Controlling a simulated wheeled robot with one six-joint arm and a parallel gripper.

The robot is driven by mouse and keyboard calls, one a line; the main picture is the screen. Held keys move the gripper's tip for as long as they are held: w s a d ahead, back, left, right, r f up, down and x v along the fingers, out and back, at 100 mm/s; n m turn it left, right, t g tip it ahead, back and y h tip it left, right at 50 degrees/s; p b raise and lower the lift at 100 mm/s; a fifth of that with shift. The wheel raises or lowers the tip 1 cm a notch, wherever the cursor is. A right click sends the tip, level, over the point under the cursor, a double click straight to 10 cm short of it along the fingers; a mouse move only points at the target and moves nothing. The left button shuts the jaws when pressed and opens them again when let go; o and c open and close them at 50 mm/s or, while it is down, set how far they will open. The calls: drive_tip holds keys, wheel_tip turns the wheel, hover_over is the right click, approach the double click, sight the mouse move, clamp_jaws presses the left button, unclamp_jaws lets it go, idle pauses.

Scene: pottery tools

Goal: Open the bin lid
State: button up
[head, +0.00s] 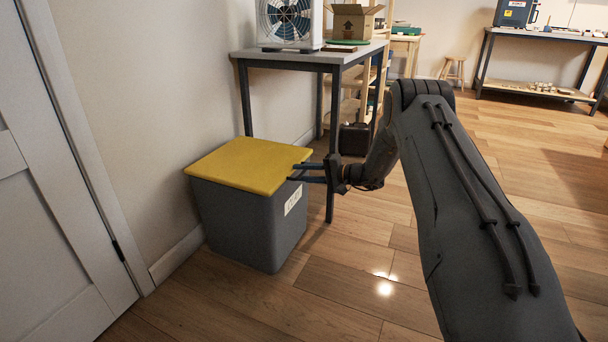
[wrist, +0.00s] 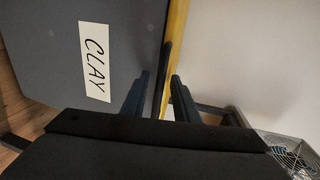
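The bin (head: 240,222) is a dark grey box on the floor with a flat yellow lid (head: 240,163) lying closed on top. In the wrist view the bin's grey side (wrist: 65,25) carries a white CLAY label (wrist: 95,62). The lid's yellow edge (wrist: 177,40) runs along it, with a dark strip beside it. My gripper (head: 308,172) is at the lid's right edge. In the wrist view my gripper (wrist: 160,92) is open, with one finger on each side of the lid edge. A firm grip on the edge does not show.
A grey table (head: 320,58) stands just behind the bin, with a fan (head: 288,22) and a cardboard box (head: 354,20) on it. A white door (head: 45,220) and the wall are at the left. The wooden floor in front is clear.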

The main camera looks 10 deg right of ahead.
drive_tip(key=c, duration=0.6)
drive_tip(key=shift+s+d+f, duration=0.1)
drive_tip(key=shift+d, duration=0.05)
clamp_jaws()
